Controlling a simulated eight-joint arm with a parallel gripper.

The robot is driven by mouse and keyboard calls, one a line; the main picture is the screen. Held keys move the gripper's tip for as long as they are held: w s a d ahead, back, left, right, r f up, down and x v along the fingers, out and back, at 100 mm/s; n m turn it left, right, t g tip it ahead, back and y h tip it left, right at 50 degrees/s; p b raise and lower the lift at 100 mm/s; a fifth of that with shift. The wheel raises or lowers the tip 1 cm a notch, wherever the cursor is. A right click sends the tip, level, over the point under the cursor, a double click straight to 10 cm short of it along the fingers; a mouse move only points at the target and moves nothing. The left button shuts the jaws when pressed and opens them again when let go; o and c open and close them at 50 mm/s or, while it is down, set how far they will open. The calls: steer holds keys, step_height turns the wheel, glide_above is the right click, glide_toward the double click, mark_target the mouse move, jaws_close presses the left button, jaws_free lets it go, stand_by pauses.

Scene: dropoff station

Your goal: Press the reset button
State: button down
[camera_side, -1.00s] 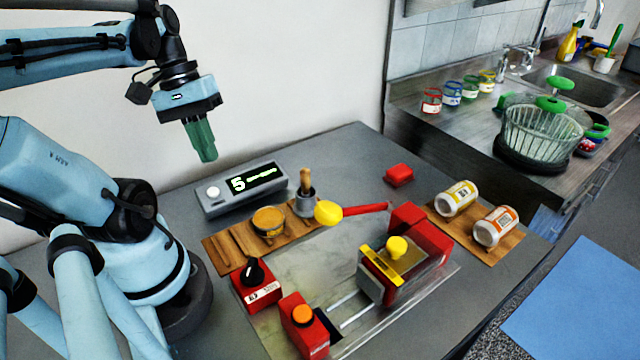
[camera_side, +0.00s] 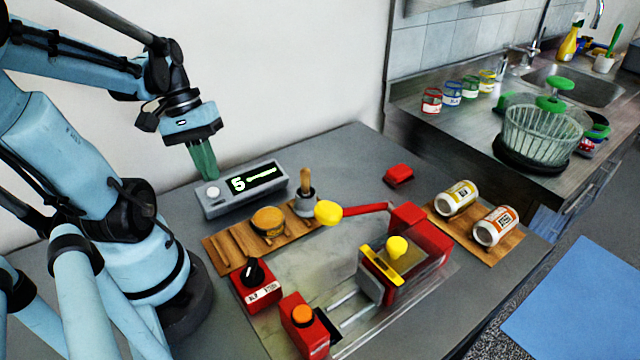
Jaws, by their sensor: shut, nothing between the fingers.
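A grey box (camera_side: 243,202) with a dark display reading "5" stands at the back left of the table. A round white button (camera_side: 213,192) sits on the left of its face. My gripper (camera_side: 208,177) is shut and empty, pointing down. Its green fingertips appear just above the white button, with a small gap in the picture; I cannot tell the exact depth. An orange button (camera_side: 302,314) tops a red box at the front. No label saying reset is readable.
A red box with a black knob (camera_side: 252,271), a wooden board (camera_side: 222,252) with a small bowl (camera_side: 268,221), a mortar (camera_side: 304,204) and a red lever with a yellow knob (camera_side: 328,212) stand to the right. Two jars (camera_side: 496,227) lie farther right.

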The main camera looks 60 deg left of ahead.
mark_target(214, 194)
steer(key=shift+a+f, duration=0.25)
steer(key=shift+f, duration=0.55)
steer(key=shift+a+f, duration=0.25)
steer(key=shift+f, duration=0.5)
steer(key=shift+f, duration=0.15)
stand_by(0.9)
steer(key=shift+a+f, duration=0.15)
steer(key=shift+f, duration=0.1)
steer(key=shift+a+f, duration=0.15)
steer(key=shift+f, duration=0.25)
stand_by(0.8)
steer(key=shift+d+r, duration=0.3)
steer(key=shift+r, duration=0.5)
steer(key=r, duration=0.1)
steer(key=d+r, duration=0.1)
steer(key=r, duration=0.2)
steer(key=shift+d+r, duration=0.25)
steer(key=shift+r, duration=0.15)
